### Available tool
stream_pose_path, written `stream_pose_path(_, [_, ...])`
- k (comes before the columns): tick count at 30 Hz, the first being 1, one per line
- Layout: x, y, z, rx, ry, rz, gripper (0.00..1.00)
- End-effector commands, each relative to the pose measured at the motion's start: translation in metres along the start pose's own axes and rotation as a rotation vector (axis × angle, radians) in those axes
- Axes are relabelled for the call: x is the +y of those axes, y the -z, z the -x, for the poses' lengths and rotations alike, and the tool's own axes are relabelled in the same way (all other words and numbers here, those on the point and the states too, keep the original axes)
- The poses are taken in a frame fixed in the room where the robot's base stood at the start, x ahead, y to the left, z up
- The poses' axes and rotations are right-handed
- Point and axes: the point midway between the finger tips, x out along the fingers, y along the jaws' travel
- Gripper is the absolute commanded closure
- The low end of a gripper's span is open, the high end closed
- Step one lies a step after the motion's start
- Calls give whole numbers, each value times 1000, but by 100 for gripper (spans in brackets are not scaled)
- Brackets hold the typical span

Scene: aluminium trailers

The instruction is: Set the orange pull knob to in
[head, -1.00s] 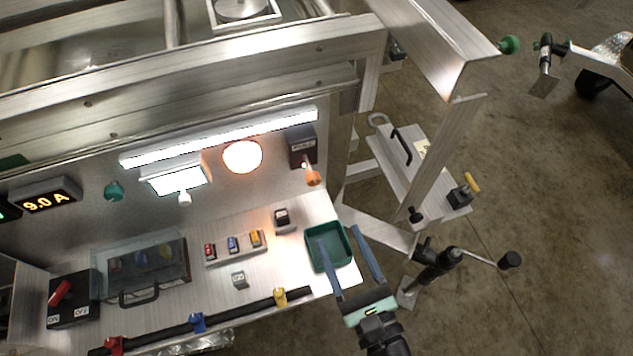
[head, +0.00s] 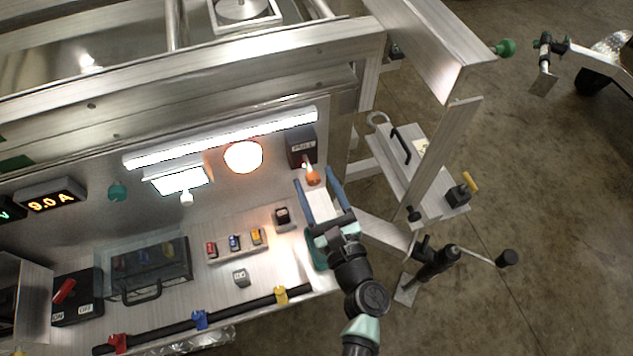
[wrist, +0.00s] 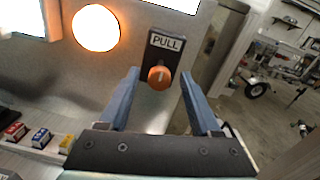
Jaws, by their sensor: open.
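The orange pull knob (head: 313,178) sticks out from a dark box labelled PULL (head: 302,147) at the right end of the back panel. In the wrist view the orange knob (wrist: 159,77) shows face-on below the PULL label (wrist: 167,42). My gripper (head: 314,176) is open, with its two blue fingers (wrist: 156,84) pointing toward the panel, one on each side of the knob in the picture. I see no finger touching the knob. How far the fingertips are from it in depth is hard to tell.
A glowing round lamp (head: 244,157) is on the panel left of the PULL box.

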Motion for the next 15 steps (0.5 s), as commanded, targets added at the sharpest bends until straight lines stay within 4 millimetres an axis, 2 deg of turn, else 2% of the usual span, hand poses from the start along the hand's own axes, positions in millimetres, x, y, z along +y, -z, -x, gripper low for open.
stream_pose_path(5, [0, 0, 0, 0, 0, 0, 36])
stream_pose_path(6, [0, 0, 0, 0, 0, 0, 39])
stream_pose_path(15, [0, 0, 0, 0, -1, 0, 93])
